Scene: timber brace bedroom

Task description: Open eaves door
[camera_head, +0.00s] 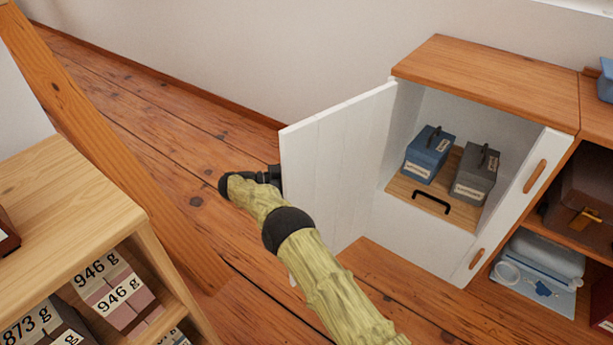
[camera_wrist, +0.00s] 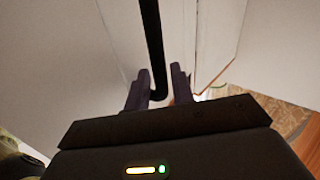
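The white eaves door (camera_head: 338,160) stands swung wide open on the left side of the low cabinet, and the cabinet's inside shows. My gripper (camera_head: 272,175) is at the door's free edge, partly hidden behind the door in the head view. In the wrist view, a black bar handle (camera_wrist: 152,45) runs down between the two dark fingers of my gripper (camera_wrist: 160,88). The fingers are apart, with a gap visible on the handle's right side. The handle is close to the left finger; I cannot tell whether they touch.
Inside the cabinet, a blue box (camera_head: 429,155) and a grey box (camera_head: 475,174) sit on a wooden board (camera_head: 405,187) with a black handle. A wooden shelf with labelled weights (camera_head: 120,290) stands at lower left, beside a slanted timber (camera_head: 120,150). Floor left of the door is clear.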

